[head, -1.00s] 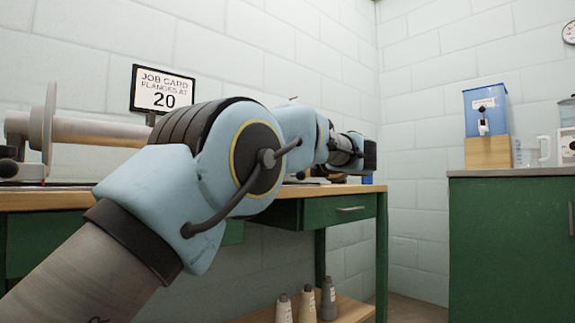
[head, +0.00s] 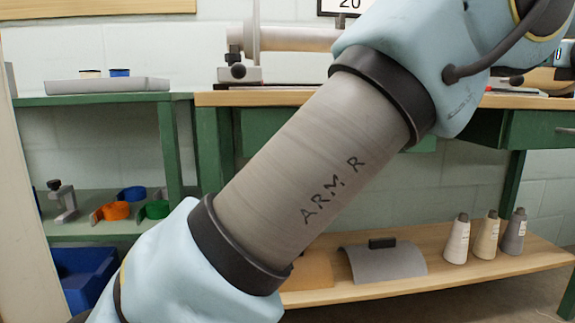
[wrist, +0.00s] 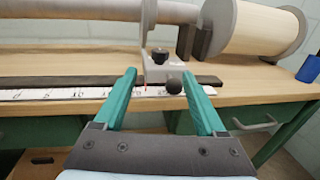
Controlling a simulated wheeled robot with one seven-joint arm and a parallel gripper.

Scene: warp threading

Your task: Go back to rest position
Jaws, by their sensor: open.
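My gripper (wrist: 160,85) shows in the wrist view with its two green fingers spread apart and nothing held between them. A grey bracket with a black knob (wrist: 174,86) stands on the bench just beyond and between the fingertips; whether they touch it I cannot tell. A white ruler strip (wrist: 50,94) runs along the bench top (wrist: 235,97). In the head view my arm crosses the picture diagonally, marked "ARM R", and leaves at the upper right, so the gripper is out of that view.
In the wrist view, a flanged beam (wrist: 75,11) lies behind and a cream-wound spool (wrist: 265,30) at right, near a blue cup (wrist: 308,69). In the head view, a green shelf unit (head: 100,100) stands left and a lower wooden shelf (head: 455,270) holds several cones (head: 487,235).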

